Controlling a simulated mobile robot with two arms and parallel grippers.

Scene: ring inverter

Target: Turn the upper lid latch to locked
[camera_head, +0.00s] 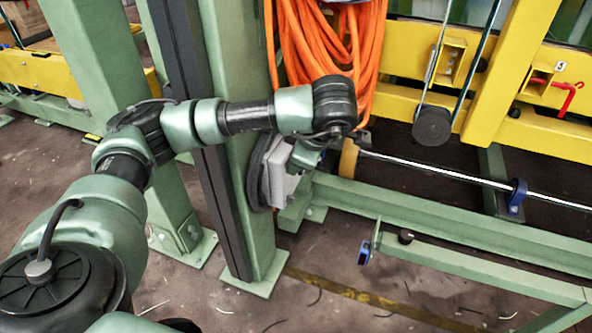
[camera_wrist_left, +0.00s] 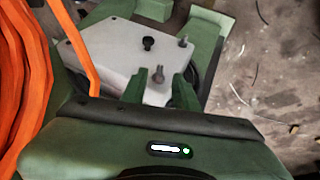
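A light grey lid (camera_wrist_left: 112,45) on a dark-backed housing fills the upper middle of the left wrist view. In the head view the lid (camera_head: 283,180) is on the side of a green post, partly hidden by my arm. A metal latch pin (camera_wrist_left: 158,76) stands up from its near part. A black knob (camera_wrist_left: 148,43) and a smaller metal pin (camera_wrist_left: 183,42) sit farther off. I cannot tell which is the upper latch. My left gripper (camera_wrist_left: 160,84) has its two green fingers apart, one on each side of the near pin, with gaps visible. My right gripper is not in view.
Orange hose or cable (camera_head: 325,45) hangs in loops behind my left arm; a strand (camera_wrist_left: 80,45) passes close beside the lid. A green post (camera_head: 228,130) and a low green rail (camera_head: 430,227) stand close by. Open floor (camera_head: 330,310) lies below.

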